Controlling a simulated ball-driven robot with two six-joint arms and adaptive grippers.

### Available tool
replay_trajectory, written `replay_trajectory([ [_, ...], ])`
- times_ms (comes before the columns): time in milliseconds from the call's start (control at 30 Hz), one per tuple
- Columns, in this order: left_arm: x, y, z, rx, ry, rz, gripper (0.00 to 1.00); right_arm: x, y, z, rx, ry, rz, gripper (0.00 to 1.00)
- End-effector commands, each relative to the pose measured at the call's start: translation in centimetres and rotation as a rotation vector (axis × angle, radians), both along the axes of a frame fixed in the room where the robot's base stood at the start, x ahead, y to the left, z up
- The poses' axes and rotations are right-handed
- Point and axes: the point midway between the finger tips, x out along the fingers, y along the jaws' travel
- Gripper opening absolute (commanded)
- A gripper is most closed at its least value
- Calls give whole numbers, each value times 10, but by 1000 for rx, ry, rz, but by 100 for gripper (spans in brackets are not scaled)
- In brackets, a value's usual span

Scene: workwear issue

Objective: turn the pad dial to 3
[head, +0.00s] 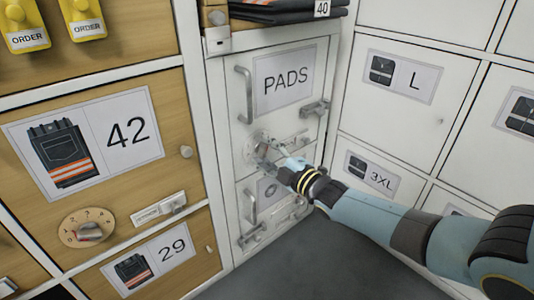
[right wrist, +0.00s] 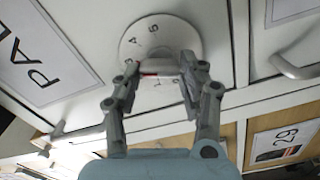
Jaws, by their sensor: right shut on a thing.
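The pad dial is a round white disc (right wrist: 172,32) with numbers around its rim, on the white front of the door labelled PADS (head: 283,80). In the head view the dial (head: 250,143) is mostly hidden behind my right gripper (head: 268,151). In the right wrist view my right gripper (right wrist: 154,68) is shut on the dial's knob (right wrist: 158,70), which shows a red part between the fingertips. Some numbers are covered by the fingers, and I cannot tell which number the knob points to. My left gripper is not in view.
A second numbered dial (head: 88,228) sits on the wooden locker at the left. A bar handle (head: 244,94) and a latch (head: 315,108) are on the PADS door. White lockers labelled L and 3XL (head: 371,176) stand to the right. Dark floor (head: 330,255) is clear below.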

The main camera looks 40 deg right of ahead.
Motion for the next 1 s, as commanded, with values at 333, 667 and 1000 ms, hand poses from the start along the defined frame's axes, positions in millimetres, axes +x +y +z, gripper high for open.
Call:
replay_trajectory([
  [333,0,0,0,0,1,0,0,0,0,-1,1,1,-1,64],
  [667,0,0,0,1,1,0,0,-14,-1,-2,0,3,0,64],
  [1000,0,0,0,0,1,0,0,-87,-7,-2,0,5,2,64],
])
